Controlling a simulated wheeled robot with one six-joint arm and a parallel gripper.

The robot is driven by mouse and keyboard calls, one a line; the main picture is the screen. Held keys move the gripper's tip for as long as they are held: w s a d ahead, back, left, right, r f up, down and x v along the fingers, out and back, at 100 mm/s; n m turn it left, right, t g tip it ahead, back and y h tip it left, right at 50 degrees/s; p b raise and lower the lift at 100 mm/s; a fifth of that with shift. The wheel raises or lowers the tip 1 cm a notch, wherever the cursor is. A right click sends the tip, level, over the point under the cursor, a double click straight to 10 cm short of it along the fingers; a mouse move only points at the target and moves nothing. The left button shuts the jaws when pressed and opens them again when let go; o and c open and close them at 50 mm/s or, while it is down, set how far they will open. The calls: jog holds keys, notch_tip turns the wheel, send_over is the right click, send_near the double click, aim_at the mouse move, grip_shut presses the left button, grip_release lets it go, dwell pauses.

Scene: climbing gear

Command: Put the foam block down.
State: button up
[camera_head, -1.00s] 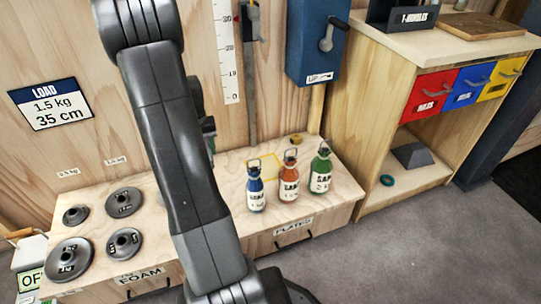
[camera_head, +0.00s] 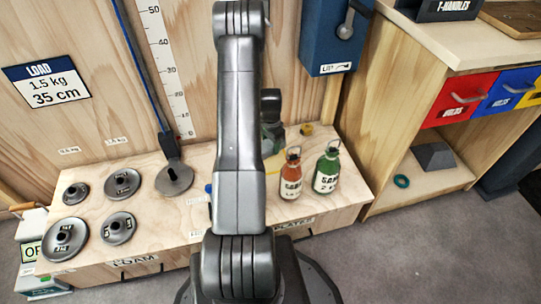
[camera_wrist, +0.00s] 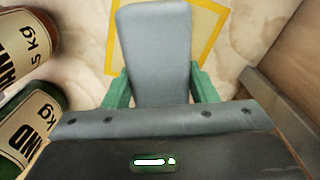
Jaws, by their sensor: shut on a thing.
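My gripper (camera_wrist: 160,90) has green fingers shut on the grey foam block (camera_wrist: 155,45), one finger at each side. The block reaches forward from the jaws, over the wooden bench top. A yellow square outline (camera_wrist: 217,35) on the bench lies behind and around its far end in the wrist view. I cannot tell whether the block touches the bench. In the head view my gripper (camera_head: 273,138) is partly hidden by my arm, behind the bottles, and the block is hidden.
An orange bottle (camera_head: 291,175) and a green bottle (camera_head: 327,168) stand close beside the gripper; a blue one (camera_head: 208,188) is mostly hidden. A small yellow object (camera_head: 306,129) sits behind. Several dark weight plates (camera_head: 122,183) lie left.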

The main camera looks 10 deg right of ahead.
aim_at(271, 159)
jog(key=shift+f+b, duration=0.6)
jog(key=shift+f, duration=2)
jog(key=shift+f, duration=0.2)
jog(key=o, duration=1)
jog(key=shift+c, duration=0.2)
jog(key=shift+r, duration=0.1)
notch_tip(271, 159, up, 12)
jog(key=p, duration=0.3)
jog(key=shift+r+p, duration=0.1)
jog(key=shift+p, duration=0.3)
